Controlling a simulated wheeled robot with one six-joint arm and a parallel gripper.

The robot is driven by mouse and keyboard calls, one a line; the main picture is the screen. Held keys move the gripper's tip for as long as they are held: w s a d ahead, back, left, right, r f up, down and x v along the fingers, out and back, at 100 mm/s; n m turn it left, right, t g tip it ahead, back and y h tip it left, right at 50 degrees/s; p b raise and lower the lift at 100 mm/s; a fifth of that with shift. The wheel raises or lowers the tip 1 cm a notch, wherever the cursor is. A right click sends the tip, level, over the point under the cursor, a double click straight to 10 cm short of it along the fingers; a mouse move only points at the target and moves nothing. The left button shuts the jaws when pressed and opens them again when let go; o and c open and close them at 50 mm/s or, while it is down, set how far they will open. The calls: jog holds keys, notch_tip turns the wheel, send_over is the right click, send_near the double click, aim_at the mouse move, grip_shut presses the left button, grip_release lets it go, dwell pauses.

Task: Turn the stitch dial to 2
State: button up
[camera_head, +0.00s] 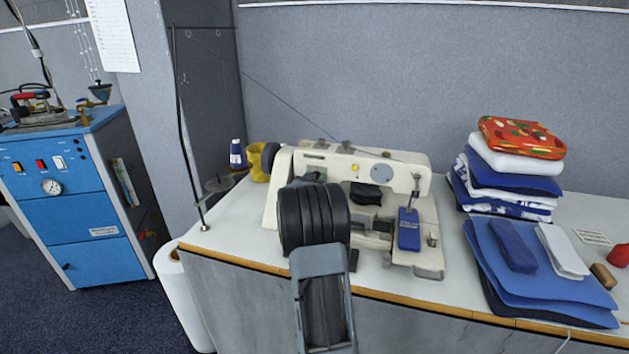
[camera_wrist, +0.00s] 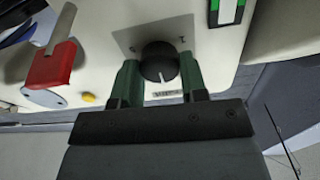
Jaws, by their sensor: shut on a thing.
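The stitch dial (camera_wrist: 158,64) is a round black knob on a pale metal plate (camera_wrist: 125,42) on the sewing machine. A short white pointer line on it points toward the bottom of the wrist view. I cannot read any numbers around it. My gripper (camera_wrist: 160,72) has one green finger on each side of the knob and is shut on it. In the head view, the cream sewing machine (camera_head: 312,162) stands on the table, and my arm covers its left front. The dial is hidden there.
A red part (camera_wrist: 52,66), a yellow button (camera_wrist: 88,97) and a green-edged switch (camera_wrist: 227,11) are near the dial. In the head view, folded fabrics (camera_head: 510,175) are stacked right of the machine. A thread stand (camera_head: 185,130) rises at the left.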

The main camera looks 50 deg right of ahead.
jog(key=shift+n, duration=0.3)
jog(key=n+p, duration=0.5)
jog(key=n, duration=0.6)
jog(key=shift+w, duration=0.1)
jog(key=shift+n, duration=0.3)
dwell(0.4)
jog(key=o, duration=0.9)
jog(key=shift+a, duration=0.15)
jog(key=v, duration=1.3)
jog(key=shift+s+a+f+b, duration=0.15)
jog(key=shift+s+a+b, duration=0.05)
jog(key=shift+s+b, duration=0.15)
